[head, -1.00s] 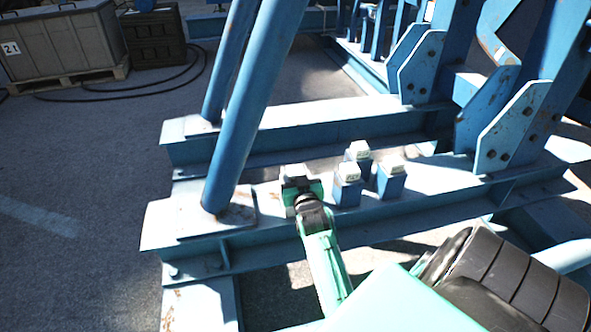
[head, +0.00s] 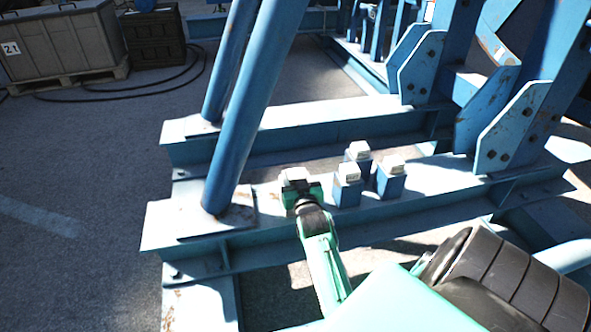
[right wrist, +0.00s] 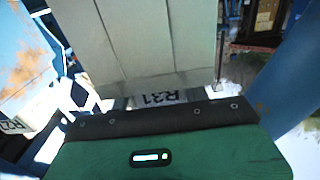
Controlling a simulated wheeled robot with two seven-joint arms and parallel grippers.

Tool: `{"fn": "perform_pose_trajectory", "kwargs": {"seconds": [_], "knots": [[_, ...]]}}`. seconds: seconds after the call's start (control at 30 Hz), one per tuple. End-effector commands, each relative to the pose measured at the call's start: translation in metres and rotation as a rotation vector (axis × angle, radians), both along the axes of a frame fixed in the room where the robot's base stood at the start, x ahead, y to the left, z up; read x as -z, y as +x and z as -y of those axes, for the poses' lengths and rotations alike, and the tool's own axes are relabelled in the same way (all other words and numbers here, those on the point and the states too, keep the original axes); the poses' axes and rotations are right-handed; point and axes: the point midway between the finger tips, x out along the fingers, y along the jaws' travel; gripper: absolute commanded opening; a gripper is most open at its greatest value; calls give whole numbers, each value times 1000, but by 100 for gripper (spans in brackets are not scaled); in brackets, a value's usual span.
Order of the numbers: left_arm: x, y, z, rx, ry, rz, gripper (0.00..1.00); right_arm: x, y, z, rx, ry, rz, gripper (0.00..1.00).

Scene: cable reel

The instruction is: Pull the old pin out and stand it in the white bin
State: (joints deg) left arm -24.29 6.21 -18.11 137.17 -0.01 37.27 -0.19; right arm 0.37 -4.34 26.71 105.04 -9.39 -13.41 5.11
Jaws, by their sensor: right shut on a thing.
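My right gripper (head: 301,190), green and dark, is shut around a block with a white top (head: 294,175) on the near blue beam, at the left end of a group of similar blocks. I take this to be a pin; its lower part is hidden by the gripper. In the right wrist view, a pale grooved surface (right wrist: 150,40) with an upside-down "R31" label sits close to my green gripper body. I cannot tell whether the block is seated or raised. No white bin shows. My left gripper is not in view.
Three blue blocks with white tops stand just right of my gripper: front (head: 347,187), back (head: 358,151) and right (head: 390,180). A sloping blue tube (head: 245,105) rises close on the left. Grey crates (head: 65,45) stand far back left; open floor lies left.

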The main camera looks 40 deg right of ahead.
Motion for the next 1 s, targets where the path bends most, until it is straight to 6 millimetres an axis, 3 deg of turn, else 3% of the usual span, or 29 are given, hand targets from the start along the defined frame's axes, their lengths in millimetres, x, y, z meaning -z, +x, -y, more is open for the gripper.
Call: {"fn": "perform_pose_trajectory", "kwargs": {"seconds": [0.9, 0.93, 1.0], "knots": [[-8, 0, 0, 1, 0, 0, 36, -1, 0, 0, 0, 0, 1, 8], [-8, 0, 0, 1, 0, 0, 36, -1, 0, 0, 0, 0, 1, 51], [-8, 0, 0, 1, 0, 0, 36, -1, 0, 0, 0, 0, 1, 65]]}}
